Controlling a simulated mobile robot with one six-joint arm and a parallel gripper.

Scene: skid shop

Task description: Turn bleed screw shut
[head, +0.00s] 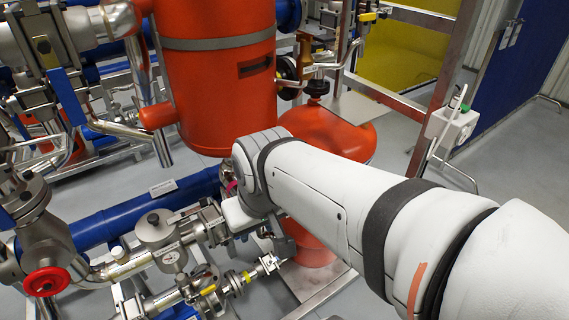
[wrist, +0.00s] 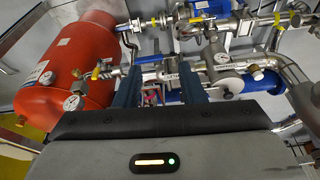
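My gripper (wrist: 161,76) shows in the wrist view as two dark blue fingers set apart, with pipework visible between them. Nothing is clearly held. A small pink-red part (wrist: 150,97) shows low between the fingers; a similar small bit (head: 231,187) shows beside my wrist in the head view. I cannot tell whether it is the bleed screw, which I cannot pick out for certain. In the head view my wrist hangs over the steel valve line, and my arm hides the fingertips.
A red wheel valve (head: 46,281) and a round gauge (head: 156,229) stand left of my wrist. A large orange vessel (head: 222,70) rises behind, with a smaller orange tank (head: 330,130) beside it. A blue pipe (head: 150,203) runs behind the valve line. Open floor lies at right.

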